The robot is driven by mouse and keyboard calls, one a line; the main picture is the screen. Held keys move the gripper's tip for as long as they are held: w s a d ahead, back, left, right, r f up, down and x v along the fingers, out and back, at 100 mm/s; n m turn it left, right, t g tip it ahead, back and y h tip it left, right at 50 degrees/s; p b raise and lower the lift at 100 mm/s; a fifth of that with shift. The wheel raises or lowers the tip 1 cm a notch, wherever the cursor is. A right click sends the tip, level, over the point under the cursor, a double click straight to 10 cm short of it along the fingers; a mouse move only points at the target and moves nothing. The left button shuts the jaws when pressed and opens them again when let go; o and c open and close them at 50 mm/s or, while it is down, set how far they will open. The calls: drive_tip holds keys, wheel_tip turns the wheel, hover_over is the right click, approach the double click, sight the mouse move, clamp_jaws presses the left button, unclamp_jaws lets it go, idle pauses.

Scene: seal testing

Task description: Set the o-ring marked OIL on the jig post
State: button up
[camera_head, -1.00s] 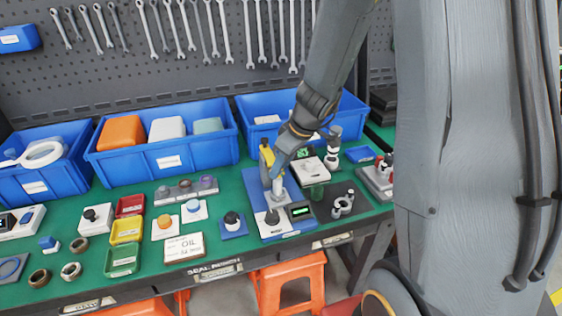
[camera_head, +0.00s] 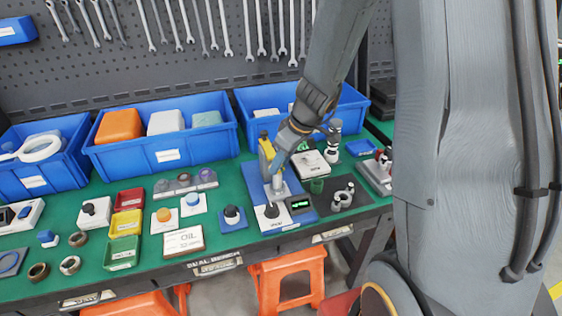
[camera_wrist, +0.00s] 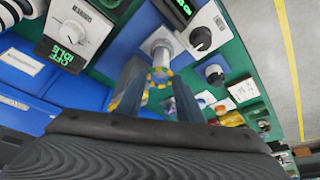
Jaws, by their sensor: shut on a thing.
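My gripper (camera_wrist: 158,84) points down at the jig post (camera_wrist: 160,46), a pale upright cylinder on a light plate. Thin yellow arcs, apparently an o-ring (camera_wrist: 164,72), show between its fingertips, which are closed on it. The ring is at or just above the post top; I cannot tell whether it is around the post. In the head view my gripper (camera_head: 270,172) hides much of the ring, and the post (camera_head: 278,187) stands on the blue jig base (camera_head: 254,184). A card marked OIL (camera_head: 184,242) lies at the bench front. No marking on the ring is readable.
A white knob block (camera_head: 270,216) and a small display (camera_head: 299,204) sit close in front of the post. A white box (camera_head: 310,164) and a dark mat (camera_head: 352,188) are to the right. Blue bins (camera_head: 165,160) line the back. Green bench shows between the left items.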

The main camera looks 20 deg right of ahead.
drive_tip(key=shift+f+b, duration=0.85)
drive_tip(key=shift+b, duration=0.4)
idle(1.2)
drive_tip(key=o, duration=0.9)
drive_tip(key=shift+c, duration=0.2)
drive_tip(key=shift+r, duration=0.1)
wheel_tip(320, 180, up, 7)
drive_tip(key=p, duration=0.5)
drive_tip(key=s+f+m+g+h+b, duration=0.2)
drive_tip(key=s+m+b, duration=0.2)
drive_tip(key=s, duration=1.2)
drive_tip(key=a+m, duration=0.1)
drive_tip(key=m, duration=0.2)
drive_tip(key=shift+f+h+b, duration=0.15)
drive_tip(key=shift+h+b, duration=0.15)
drive_tip(key=shift+b, duration=0.05)
